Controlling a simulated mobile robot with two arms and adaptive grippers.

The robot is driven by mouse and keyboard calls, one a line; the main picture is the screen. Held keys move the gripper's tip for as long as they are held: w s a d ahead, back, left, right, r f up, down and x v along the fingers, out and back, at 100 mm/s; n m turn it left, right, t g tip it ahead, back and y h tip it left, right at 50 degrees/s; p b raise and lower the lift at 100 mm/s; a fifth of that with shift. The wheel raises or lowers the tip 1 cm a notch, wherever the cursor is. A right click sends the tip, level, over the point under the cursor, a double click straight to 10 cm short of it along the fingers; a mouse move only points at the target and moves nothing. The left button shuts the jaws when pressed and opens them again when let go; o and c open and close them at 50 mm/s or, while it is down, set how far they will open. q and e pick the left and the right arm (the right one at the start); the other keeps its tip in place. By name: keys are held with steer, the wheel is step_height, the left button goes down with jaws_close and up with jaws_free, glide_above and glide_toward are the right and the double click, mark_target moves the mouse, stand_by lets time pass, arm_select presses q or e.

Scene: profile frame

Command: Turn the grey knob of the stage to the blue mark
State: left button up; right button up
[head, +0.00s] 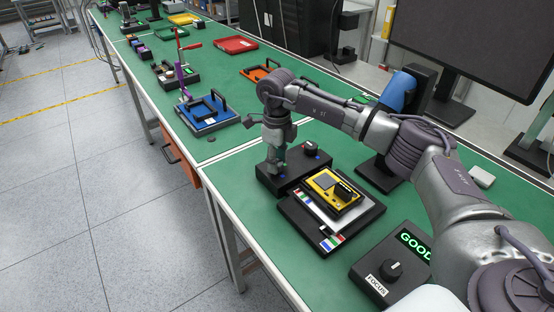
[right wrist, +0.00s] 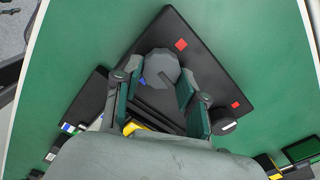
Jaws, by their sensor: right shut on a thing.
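The stage (head: 262,182) is a black box on the green bench; it also shows in the right wrist view (right wrist: 205,62). My right gripper (head: 275,167) points down over its left part. In the right wrist view, the grey knob (right wrist: 162,68) sits between the fingertips of my right gripper (right wrist: 158,88), which is shut on it. A blue mark (right wrist: 142,80) lies beside the knob at its lower left, and a red mark (right wrist: 181,44) at its upper right. The fingers hide part of the knob, and I cannot make out its pointer. My left gripper is not in view.
A second, dark knob (head: 311,147) stands on the stage, with a red mark near it. In front is a black plate with a yellow device (head: 325,183). A FOCUS box (head: 365,272) with a green GOOD display is nearer. A monitor (head: 480,40) stands behind.

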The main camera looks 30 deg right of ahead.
steer(key=m, duration=0.4)
steer(key=shift+m, duration=0.3)
steer(key=m, duration=0.3)
steer(key=shift+a+m, duration=0.1)
steer(key=shift+m, duration=0.3)
steer(key=m, duration=0.4)
steer(key=shift+a+p, duration=0.1)
steer(key=shift+p, duration=0.2)
steer(key=shift+m, duration=1.8)
steer(key=o, duration=1.1)
steer(key=shift+a, duration=0.1)
steer(key=shift+o, duration=0.2)
